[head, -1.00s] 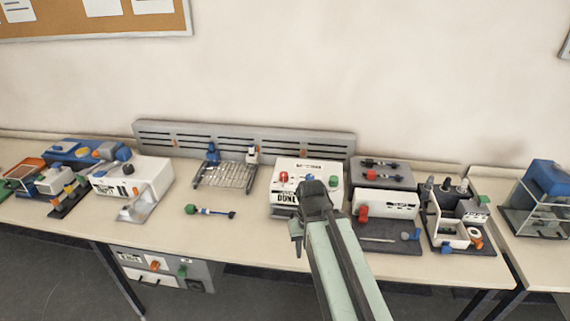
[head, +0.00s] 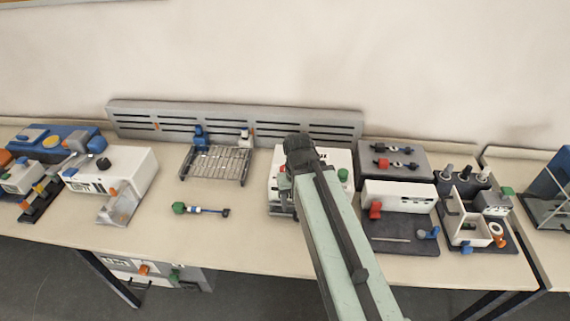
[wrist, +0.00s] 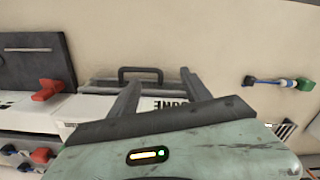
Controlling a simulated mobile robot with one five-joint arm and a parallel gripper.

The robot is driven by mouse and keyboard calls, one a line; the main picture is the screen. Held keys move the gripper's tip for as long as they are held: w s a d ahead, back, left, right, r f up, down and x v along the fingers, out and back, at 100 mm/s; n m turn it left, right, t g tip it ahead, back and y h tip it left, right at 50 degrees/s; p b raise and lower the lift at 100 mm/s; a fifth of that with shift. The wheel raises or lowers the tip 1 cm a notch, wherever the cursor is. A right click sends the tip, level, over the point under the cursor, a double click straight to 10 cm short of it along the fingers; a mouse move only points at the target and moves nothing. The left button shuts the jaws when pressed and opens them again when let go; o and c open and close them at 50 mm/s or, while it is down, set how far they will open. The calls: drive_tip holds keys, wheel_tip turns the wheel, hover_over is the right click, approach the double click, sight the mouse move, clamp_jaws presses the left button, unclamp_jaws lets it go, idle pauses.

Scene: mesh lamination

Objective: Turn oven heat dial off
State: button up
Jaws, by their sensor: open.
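A white box (head: 338,158), which may be the oven, stands mid-table behind my arm. A green knob (head: 343,174) shows on its right side, and a bit of red shows at its left. The arm hides most of its top, and I cannot tell which knob is the heat dial. In the wrist view, my gripper (wrist: 159,78) is open and empty, its two dark fingers apart over the box's lettered front (wrist: 165,103). A dark handle (wrist: 140,70) shows just beyond the fingertips. No dial shows between the fingers.
To the right stands a white unit with a red knob (head: 375,210); the red knob also shows in the wrist view (wrist: 47,90). A wire rack (head: 215,165) and a green-handled tool (head: 200,209) lie left. Bare table lies around the tool. A slotted grey rail (head: 180,120) runs behind.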

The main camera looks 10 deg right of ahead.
drive_tip(key=w+r+m+p, duration=0.3)
drive_tip(key=w+m, duration=0.1)
drive_tip(key=m, duration=0.2)
drive_tip(key=w+r+m+p, duration=0.4)
drive_tip(key=w+m, duration=0.1)
drive_tip(key=m, duration=0.2)
drive_tip(key=w+r+m+p, duration=0.3)
drive_tip(key=w+r+m, duration=0.1)
drive_tip(key=m, duration=0.2)
drive_tip(key=shift+w+a+r+m+p, duration=0.1)
drive_tip(key=shift+w+a+m+p, duration=0.05)
drive_tip(key=shift+a+m+p, duration=0.2)
drive_tip(key=shift+w+m, duration=0.25)
drive_tip(key=shift+m, duration=0.3)
wheel_tip(320, 180, down, 8)
drive_tip(key=b, duration=0.8)
drive_tip(key=shift+r, duration=0.1)
